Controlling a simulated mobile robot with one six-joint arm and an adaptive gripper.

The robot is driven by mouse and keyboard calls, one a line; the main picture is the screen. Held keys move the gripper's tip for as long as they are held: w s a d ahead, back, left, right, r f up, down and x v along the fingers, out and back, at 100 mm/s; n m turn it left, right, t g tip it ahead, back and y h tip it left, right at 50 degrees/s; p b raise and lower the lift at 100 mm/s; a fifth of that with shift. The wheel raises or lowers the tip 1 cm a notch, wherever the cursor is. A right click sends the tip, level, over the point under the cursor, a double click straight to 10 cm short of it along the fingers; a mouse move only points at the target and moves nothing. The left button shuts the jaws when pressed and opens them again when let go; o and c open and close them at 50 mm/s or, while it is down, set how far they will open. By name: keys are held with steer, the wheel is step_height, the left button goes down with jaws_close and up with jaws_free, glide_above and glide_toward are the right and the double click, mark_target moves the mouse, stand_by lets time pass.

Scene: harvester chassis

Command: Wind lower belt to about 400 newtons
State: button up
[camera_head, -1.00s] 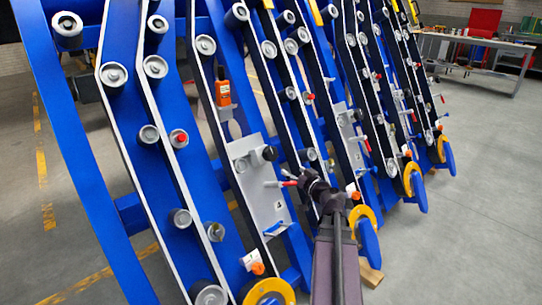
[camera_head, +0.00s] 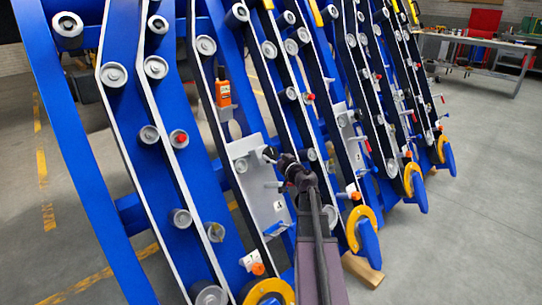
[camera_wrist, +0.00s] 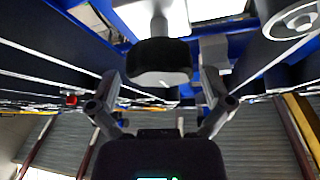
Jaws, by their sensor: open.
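A dark round knob on a light stem (camera_wrist: 160,62) fills the upper middle of the wrist view. My gripper (camera_wrist: 160,84) is open, with one finger on each side of the knob; I cannot tell whether either finger touches it. In the head view my gripper (camera_head: 274,157) is at the upper right of a grey plate (camera_head: 262,205), and it largely hides the knob. Long belts with pale edges (camera_head: 170,165) run over grey rollers on the blue frame. An orange handheld device (camera_head: 223,92) sits above the plate; its reading is not legible.
An orange-and-white knob (camera_head: 256,264) sits below the plate. Yellow-rimmed wheels (camera_head: 360,222) line the lower frame ends. Several pegs and rollers crowd the frame to the right. A workbench (camera_head: 480,42) stands far back right.

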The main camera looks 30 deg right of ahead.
steer(key=shift+w, duration=0.9)
steer(key=c, duration=0.9)
